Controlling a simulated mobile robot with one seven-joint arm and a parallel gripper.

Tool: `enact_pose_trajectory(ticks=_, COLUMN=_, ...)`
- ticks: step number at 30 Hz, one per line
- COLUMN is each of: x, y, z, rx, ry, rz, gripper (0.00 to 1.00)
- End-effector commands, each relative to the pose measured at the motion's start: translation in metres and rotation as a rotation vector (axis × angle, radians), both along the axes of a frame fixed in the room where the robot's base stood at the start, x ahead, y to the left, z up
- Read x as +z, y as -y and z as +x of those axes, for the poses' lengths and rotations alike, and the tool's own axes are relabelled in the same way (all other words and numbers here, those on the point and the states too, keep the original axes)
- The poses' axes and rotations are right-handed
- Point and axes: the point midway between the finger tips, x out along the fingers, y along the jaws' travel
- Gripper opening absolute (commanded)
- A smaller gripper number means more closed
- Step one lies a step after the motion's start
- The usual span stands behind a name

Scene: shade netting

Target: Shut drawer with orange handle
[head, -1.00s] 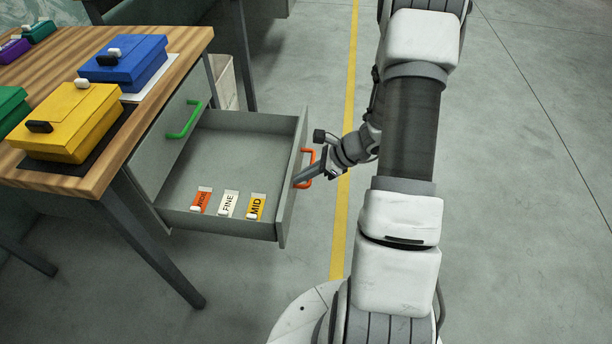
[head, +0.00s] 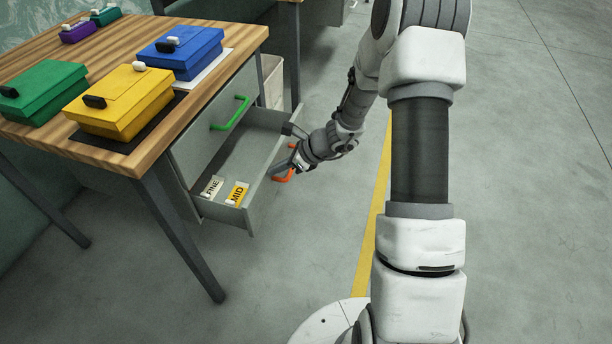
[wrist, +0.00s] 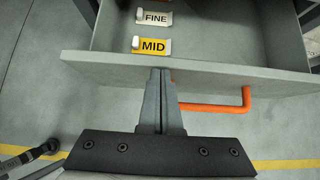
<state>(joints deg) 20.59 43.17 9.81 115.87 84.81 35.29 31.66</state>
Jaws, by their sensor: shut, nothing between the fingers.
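The grey drawer (head: 262,188) with the orange handle (head: 286,177) stands partly open under the wooden table. My gripper (head: 277,172) is shut and empty, with its fingertips at the drawer's front panel beside the handle. In the wrist view the closed fingers (wrist: 159,75) reach the top edge of the drawer front (wrist: 215,75), and the orange handle (wrist: 225,107) lies to their right. I cannot tell if the tips press on the panel. Inside the drawer are a FINE tag (head: 212,187) and a yellow MID tag (head: 237,194).
A closed drawer with a green handle (head: 231,113) is above. The wooden table (head: 110,160) carries yellow (head: 125,100), blue (head: 185,52) and green (head: 45,92) boxes. A table leg (head: 180,235) stands left of the drawer.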

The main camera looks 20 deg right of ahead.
Motion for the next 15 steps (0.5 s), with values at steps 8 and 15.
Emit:
enact_pose_trajectory(ticks=8, x=0.001, y=-0.057, z=0.038, rx=0.005, ry=0.002, rz=0.001, gripper=0.00)
enact_pose_trajectory(ticks=15, x=0.001, y=-0.085, z=0.057, rx=0.002, ry=0.001, rz=0.000, gripper=0.00)
